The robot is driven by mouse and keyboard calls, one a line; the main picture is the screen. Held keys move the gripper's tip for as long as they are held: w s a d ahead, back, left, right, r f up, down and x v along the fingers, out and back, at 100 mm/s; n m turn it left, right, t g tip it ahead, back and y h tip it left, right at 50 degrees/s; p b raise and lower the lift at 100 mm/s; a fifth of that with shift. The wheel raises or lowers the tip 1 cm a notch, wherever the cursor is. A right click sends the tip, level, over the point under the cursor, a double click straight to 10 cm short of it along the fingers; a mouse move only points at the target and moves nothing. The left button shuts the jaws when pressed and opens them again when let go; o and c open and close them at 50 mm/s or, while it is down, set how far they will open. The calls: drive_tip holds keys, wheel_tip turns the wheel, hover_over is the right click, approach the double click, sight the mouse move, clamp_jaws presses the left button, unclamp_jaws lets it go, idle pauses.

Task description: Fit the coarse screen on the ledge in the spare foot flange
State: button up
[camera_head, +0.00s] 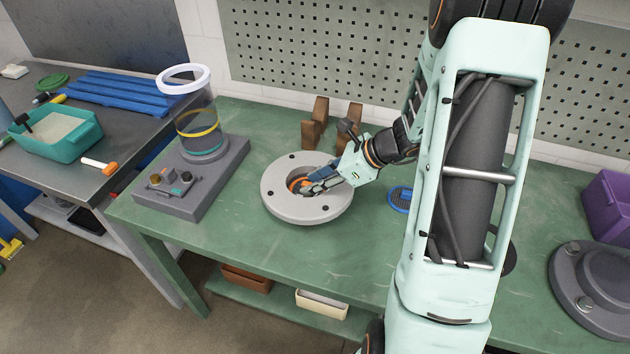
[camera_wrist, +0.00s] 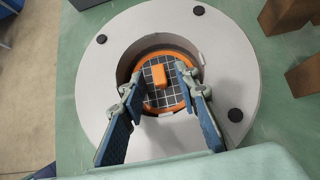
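The spare foot flange (camera_head: 278,203) is a thick pale grey ring lying on the green bench; it fills much of the wrist view (camera_wrist: 95,85). The coarse screen, an orange-rimmed disc with a wide dark grid (camera_wrist: 161,97) and an orange block handle, lies inside the flange's bore. Its orange edge also shows in the head view (camera_head: 294,184). I cannot tell whether it is flat on the ledge, which is mostly hidden. My gripper (camera_wrist: 158,79) reaches down into the bore from the right (camera_head: 308,186). Its fingers stand apart on either side of the handle, with gaps showing.
A blue round screen (camera_head: 400,199) lies on the bench right of the flange. Brown blocks (camera_head: 315,124) stand behind it. A grey base with a clear cylinder (camera_head: 200,160) is at left. A dark round flange (camera_head: 590,290) and purple bin (camera_head: 610,205) are at right.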

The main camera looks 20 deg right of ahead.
drive_tip(key=v, duration=1.2)
